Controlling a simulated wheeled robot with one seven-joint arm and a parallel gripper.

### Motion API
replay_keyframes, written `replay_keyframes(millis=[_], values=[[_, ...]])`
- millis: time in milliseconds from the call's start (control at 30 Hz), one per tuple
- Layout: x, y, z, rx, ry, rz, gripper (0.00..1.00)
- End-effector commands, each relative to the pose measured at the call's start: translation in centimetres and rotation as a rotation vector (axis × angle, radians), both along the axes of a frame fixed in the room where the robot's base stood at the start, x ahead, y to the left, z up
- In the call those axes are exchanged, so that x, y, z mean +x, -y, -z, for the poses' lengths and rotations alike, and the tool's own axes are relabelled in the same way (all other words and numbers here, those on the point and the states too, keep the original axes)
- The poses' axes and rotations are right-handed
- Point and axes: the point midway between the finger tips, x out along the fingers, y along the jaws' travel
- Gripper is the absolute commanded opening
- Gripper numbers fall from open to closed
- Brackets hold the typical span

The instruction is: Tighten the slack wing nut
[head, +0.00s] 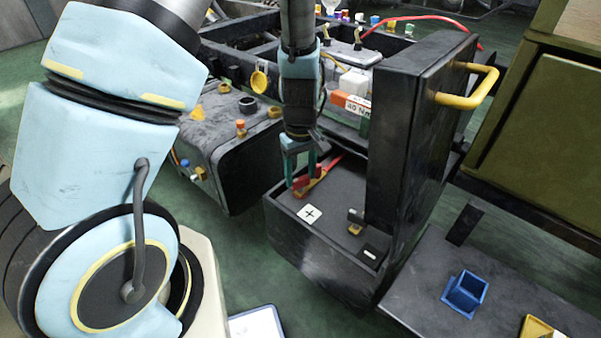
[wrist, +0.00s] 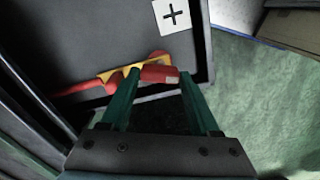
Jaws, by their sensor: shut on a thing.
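A red bar-shaped piece with a pale end, which looks like the wing nut (wrist: 158,74), sits on a brass-yellow clamp (wrist: 112,73) at the plus-marked terminal of a dark battery box (head: 300,247). My gripper (head: 303,180) points down at this terminal. Its teal fingers (wrist: 158,84) are shut on the red bar, one at each end. In the head view the red and brass parts (head: 308,188) show just below the fingertips. The stud and thread are hidden, so I cannot tell how tight the nut is.
A second brass terminal (head: 356,217) stands near the minus label. A tall dark panel with a yellow handle (head: 475,84) rises right of my gripper. A dark tank (head: 232,140) is at left. A blue holder (head: 464,292) sits on the lower right surface.

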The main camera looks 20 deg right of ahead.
Motion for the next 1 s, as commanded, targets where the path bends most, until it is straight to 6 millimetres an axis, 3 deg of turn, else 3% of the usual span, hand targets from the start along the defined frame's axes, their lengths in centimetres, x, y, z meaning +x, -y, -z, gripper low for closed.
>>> replay_keyframes(millis=[1000], values=[[0.03, 0.03, -0.09, -0.001, 0.001, 0.83, 0.07]])
